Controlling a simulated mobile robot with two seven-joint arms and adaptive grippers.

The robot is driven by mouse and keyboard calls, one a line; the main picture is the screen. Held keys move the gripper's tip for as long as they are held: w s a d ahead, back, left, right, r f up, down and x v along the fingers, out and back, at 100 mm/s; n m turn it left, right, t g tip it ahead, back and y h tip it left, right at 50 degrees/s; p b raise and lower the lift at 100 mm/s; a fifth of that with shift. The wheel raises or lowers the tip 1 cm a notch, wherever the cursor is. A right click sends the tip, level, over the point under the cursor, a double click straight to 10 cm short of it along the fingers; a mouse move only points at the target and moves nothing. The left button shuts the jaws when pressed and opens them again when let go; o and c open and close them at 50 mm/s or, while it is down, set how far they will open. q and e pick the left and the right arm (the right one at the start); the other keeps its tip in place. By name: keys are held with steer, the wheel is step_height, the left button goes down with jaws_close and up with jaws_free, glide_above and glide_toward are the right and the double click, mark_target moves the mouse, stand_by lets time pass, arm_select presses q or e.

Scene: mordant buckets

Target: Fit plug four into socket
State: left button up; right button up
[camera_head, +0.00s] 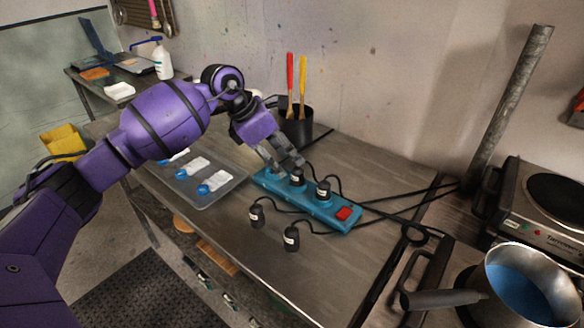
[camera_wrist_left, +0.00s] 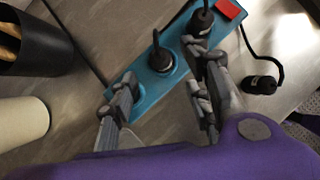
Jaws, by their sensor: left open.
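The teal power strip (camera_head: 337,222) lies on the metal table with a red switch at its right end. Two black plugs stand upright in it, a middle plug (camera_head: 297,178) and one nearer the switch (camera_head: 323,189). Two loose black plugs, one (camera_head: 256,214) and another (camera_head: 291,238), are on the table in front. My left gripper (camera_head: 284,165) is open over the strip. In the left wrist view its fingers (camera_wrist_left: 164,72) are spread on either side of the middle plug (camera_wrist_left: 161,60); contact cannot be told. The strip's far-left end is partly hidden. My right gripper is not in view.
A black cup (camera_head: 296,128) with red and yellow handles stands behind the strip. A clear tray (camera_head: 207,181) with blue-capped items lies to the left. Black cables trail right. A pot (camera_head: 528,280) and hot plate (camera_head: 540,205) are at the right. The front tabletop is mostly clear.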

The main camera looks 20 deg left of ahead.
arm_select(q)
steer(key=v, duration=0.6)
stand_by(0.4)
